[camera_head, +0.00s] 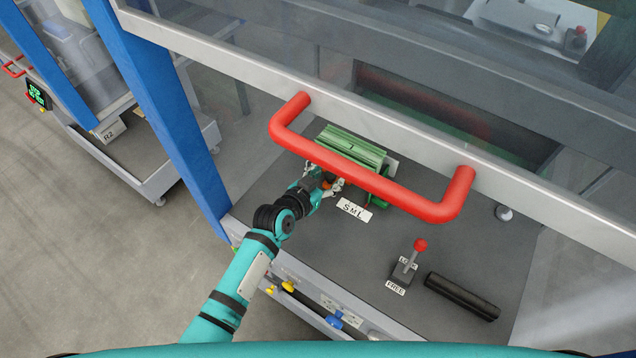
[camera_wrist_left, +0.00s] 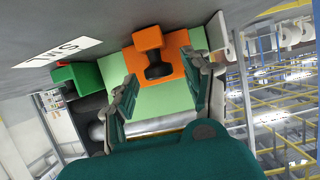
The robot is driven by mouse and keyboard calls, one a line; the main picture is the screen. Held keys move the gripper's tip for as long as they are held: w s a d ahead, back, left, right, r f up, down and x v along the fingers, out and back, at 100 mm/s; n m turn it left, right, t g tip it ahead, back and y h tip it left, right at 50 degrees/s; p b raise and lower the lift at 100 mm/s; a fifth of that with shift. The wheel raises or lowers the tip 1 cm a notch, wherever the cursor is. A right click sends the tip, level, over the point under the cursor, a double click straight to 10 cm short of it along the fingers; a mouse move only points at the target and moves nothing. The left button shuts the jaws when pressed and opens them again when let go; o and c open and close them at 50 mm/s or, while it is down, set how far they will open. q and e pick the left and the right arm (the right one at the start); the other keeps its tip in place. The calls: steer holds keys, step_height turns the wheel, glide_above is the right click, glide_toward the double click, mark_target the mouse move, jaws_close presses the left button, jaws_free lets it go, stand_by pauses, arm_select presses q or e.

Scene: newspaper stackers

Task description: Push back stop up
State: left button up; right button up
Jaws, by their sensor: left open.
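A green ribbed block (camera_head: 352,147), which looks like the back stop, stands on the dark machine deck behind the red handle. In the left wrist view it appears as a light green plate (camera_wrist_left: 150,105) with an orange block (camera_wrist_left: 160,60) and a dark knob (camera_wrist_left: 158,71) on it. My left gripper (camera_head: 332,183) is at the block's near side, partly under the red handle in the picture. In the left wrist view my left gripper (camera_wrist_left: 165,85) is open, its two fingers on either side below the orange block. I cannot tell whether they touch. My right gripper is not in view.
A red handle (camera_head: 365,176) on a grey frame bar (camera_head: 240,75) crosses above the deck. An SML label (camera_head: 353,209) lies beside the green block. A red-knobbed lever (camera_head: 409,258) and a black bar (camera_head: 462,296) are at the right. A blue post (camera_head: 165,110) stands left.

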arm_select(q)
steer(key=v, duration=1.1)
steer(key=shift+s+a, duration=0.2)
